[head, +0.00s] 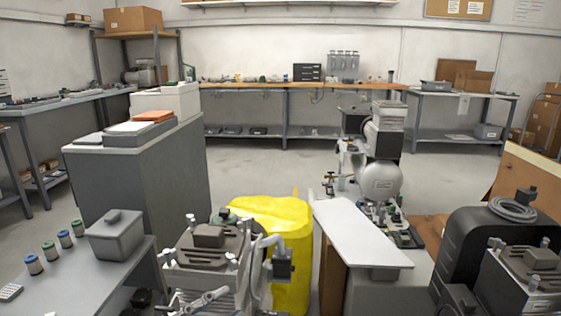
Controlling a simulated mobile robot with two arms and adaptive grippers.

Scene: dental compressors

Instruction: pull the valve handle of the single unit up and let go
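A compressor (380,182) with a pale rounded tank stands beyond the white board, with small fittings at its left side. A second compressor (207,240) with a ribbed grey-brown top stands close in front, left of centre. A third compressor (530,268) shows at the lower right edge. I cannot tell which is the single unit, and no valve handle can be made out clearly. Silver bars at the bottom edge, in front of the near compressor, appear to be my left gripper (207,299); its fingers are not clear. My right gripper is not in view.
A yellow covered object (290,285) stands behind the near compressor. A white board (360,236) lies right of it. A grey cabinet (140,180) and a side table (70,285) stand left. A workbench (300,85) lines the back wall. The middle floor (260,170) is clear.

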